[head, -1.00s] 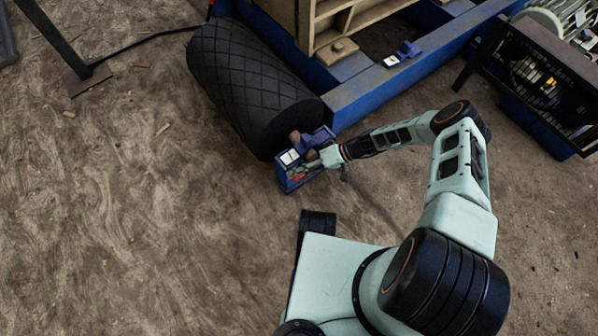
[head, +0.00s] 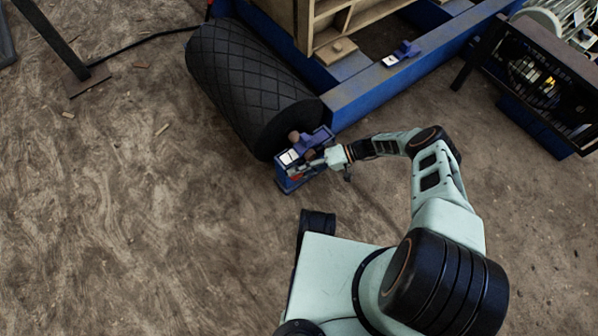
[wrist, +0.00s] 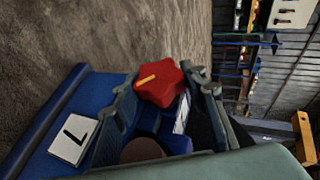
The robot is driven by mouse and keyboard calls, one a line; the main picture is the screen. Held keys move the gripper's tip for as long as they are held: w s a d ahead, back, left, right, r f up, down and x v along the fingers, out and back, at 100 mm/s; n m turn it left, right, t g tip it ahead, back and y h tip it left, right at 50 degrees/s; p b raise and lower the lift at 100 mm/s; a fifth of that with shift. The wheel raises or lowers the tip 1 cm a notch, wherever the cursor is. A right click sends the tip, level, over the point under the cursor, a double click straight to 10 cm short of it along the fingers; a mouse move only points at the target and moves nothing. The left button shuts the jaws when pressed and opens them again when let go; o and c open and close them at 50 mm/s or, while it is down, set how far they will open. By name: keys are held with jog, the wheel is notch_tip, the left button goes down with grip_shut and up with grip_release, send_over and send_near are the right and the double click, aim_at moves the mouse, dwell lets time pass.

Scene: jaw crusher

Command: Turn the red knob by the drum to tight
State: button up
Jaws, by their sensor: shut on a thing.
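The red knob (wrist: 159,83), with a yellow pointer line on its face, sits between the two fingers of my gripper (wrist: 165,92) in the wrist view. The fingers are shut on it. In the head view my gripper (head: 312,166) is at the blue bracket (head: 286,184) by the end of the black drum (head: 255,85); the knob is only a small red spot there. A white label with a black mark (wrist: 73,138) lies on the blue bracket, left of the knob in the wrist view. No tight marking can be read.
A blue frame beam (head: 400,75) runs from the drum to the upper right. A second white-labelled blue part (head: 401,54) sits on it. A dark caged machine (head: 530,75) stands at the right. The dirt floor (head: 120,230) at the left is mostly clear.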

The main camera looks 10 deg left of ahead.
jog(key=o, duration=1.2)
jog(key=shift+c, duration=0.2)
jog(key=v, duration=1.2)
